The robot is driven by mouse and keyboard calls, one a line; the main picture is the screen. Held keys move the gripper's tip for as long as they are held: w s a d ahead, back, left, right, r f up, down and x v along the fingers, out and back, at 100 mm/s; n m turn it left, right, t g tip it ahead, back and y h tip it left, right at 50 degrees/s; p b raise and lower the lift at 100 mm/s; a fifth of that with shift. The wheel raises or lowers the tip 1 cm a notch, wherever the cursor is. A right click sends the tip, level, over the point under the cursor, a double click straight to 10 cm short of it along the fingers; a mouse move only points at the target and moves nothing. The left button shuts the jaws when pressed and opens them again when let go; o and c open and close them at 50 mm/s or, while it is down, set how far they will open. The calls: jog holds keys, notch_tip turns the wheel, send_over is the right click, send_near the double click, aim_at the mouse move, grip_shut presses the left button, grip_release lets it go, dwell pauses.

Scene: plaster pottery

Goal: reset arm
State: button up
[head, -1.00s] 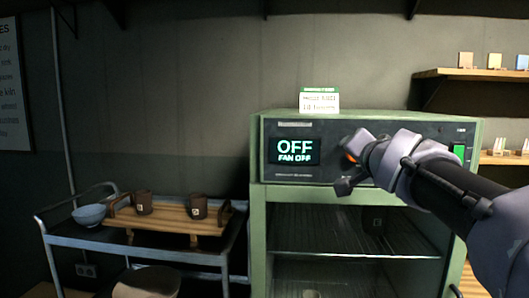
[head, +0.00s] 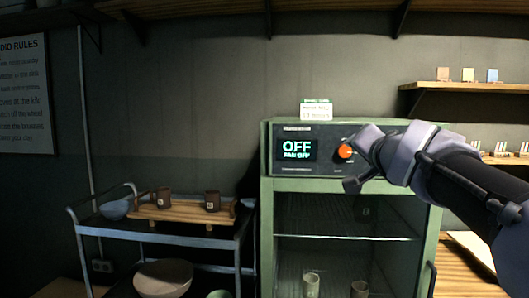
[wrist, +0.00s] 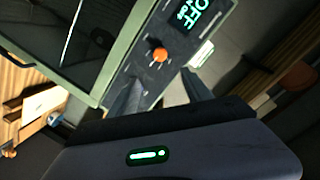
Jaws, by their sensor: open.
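My gripper (head: 358,160) is in front of the control panel of a green kiln cabinet (head: 350,186), at the right of the head view. It is open and empty, just right of the orange knob (head: 346,152). In the wrist view the same knob (wrist: 159,54) shows beyond and between the two fingers (wrist: 158,92), apart from them. The panel display (head: 297,150) reads OFF and FAN OFF. My arm reaches in from the right edge and hides the right part of the panel.
A cart (head: 165,244) at left holds a blue bowl (head: 115,209) and a wooden tray (head: 181,213) with two brown cups. A large bowl (head: 163,278) sits lower down. Shelves (head: 465,86) with small tiles are at right. Several cups stand inside the cabinet.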

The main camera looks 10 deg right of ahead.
jog(key=s+a+f+n+g+y, duration=0.2)
jog(key=s+a+f+g, duration=0.1)
jog(key=s+a+f, duration=0.6)
jog(key=s+a+f+n+g+y, duration=0.3)
jog(key=s+a+f, duration=0.35)
jog(key=f, duration=0.45)
jog(key=s+a+f+n+g+y, duration=0.1)
jog(key=s+a+f+g, duration=0.3)
jog(key=s+f, duration=1)
jog(key=shift+s+a+n, duration=0.2)
jog(key=shift+s+n, duration=0.05)
jog(key=shift+n, duration=0.15)
